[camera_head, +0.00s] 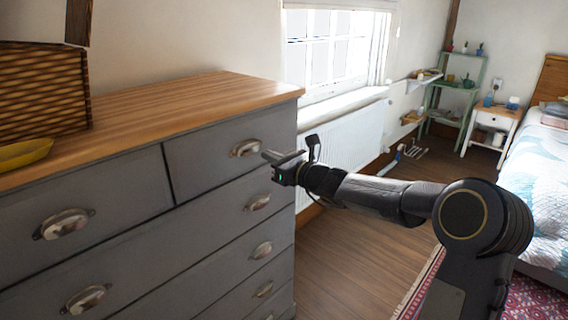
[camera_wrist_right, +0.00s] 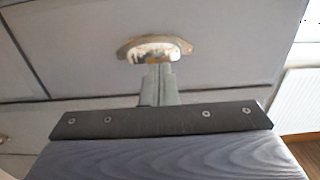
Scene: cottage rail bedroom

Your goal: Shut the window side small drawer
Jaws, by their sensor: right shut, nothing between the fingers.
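The window side small drawer (camera_head: 205,160) is the top right drawer of the grey dresser, with a metal cup handle (camera_head: 246,148). Its front looks about flush with the fronts around it; a small gap cannot be ruled out. My right gripper (camera_head: 270,156) is shut and empty, pointing at the drawer front just right of the handle in the head view. In the right wrist view the handle (camera_wrist_right: 153,46) is straight ahead and the closed fingertips (camera_wrist_right: 158,72) overlap its lower edge. Whether they touch it I cannot tell. My left gripper is not in view.
The dresser's wooden top (camera_head: 170,105) holds a woven basket (camera_head: 42,90) and a yellow dish (camera_head: 24,153). A white radiator (camera_head: 345,138) stands under the window beyond the dresser. Wooden floor (camera_head: 350,250) is open right of the dresser; a bed (camera_head: 540,180) is at the far right.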

